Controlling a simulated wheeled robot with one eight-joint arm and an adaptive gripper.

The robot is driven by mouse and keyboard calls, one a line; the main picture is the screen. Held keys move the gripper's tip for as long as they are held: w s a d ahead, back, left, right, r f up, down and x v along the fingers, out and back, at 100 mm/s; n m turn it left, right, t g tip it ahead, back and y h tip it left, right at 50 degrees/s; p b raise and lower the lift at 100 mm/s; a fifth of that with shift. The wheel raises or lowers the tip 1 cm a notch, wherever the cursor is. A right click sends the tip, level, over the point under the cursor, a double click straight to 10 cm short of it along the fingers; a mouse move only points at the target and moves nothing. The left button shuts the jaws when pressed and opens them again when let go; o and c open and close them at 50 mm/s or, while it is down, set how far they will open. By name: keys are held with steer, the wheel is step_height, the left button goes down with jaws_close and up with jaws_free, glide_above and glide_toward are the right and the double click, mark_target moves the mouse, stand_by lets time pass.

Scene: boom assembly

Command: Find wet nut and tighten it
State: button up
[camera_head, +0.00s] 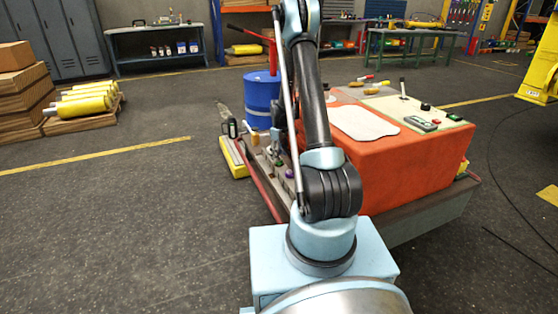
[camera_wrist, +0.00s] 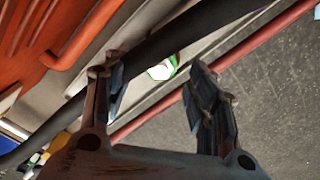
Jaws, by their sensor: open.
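My gripper (camera_wrist: 152,72) is open, with its two dark jointed fingers spread apart in the wrist view. A small white round thing with a bright green edge (camera_wrist: 162,68) shows beyond the gap between the fingertips, partly covered by a black bar or hose. I cannot tell whether it is a nut. No nut that looks wet can be made out in either view. In the head view my arm covers part of the orange machine (camera_head: 420,163), and my gripper cannot be made out there.
Small coloured parts, one purple (camera_head: 289,173), line the machine's left side. A red rail (camera_wrist: 165,103) runs diagonally past the fingers in the wrist view. A blue barrel (camera_head: 261,92) stands behind.

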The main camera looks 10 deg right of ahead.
steer(key=shift+f, duration=1.4)
steer(key=shift+c, duration=0.6)
steer(key=c, duration=1)
